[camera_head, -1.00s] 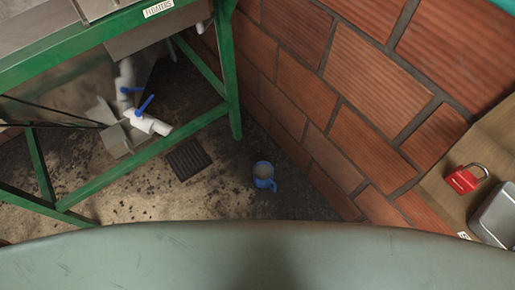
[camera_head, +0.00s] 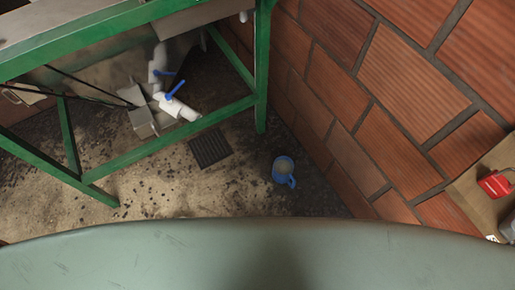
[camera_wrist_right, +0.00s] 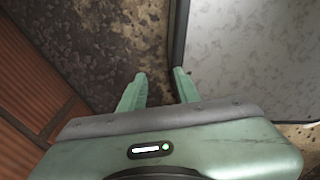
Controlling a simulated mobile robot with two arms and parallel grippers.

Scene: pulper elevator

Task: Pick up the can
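A blue can (camera_head: 284,171) with a side handle, like a mug, stands on the dirty floor near the foot of the brick wall in the head view. Its open top faces up at me. My right gripper (camera_wrist_right: 160,80) shows in the right wrist view, its two green fingers apart with nothing between them. The can does not show in that view. Neither gripper shows in the head view, and my left gripper is in no view.
A green metal frame (camera_head: 262,70) with white pipes (camera_head: 178,106) stands left of the can. A dark floor grate (camera_head: 210,147) lies between them. A brick wall (camera_head: 400,90) rises on the right. A red padlock (camera_head: 495,184) lies on a ledge. A pale, dark-edged panel (camera_wrist_right: 255,50) is beside my right gripper.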

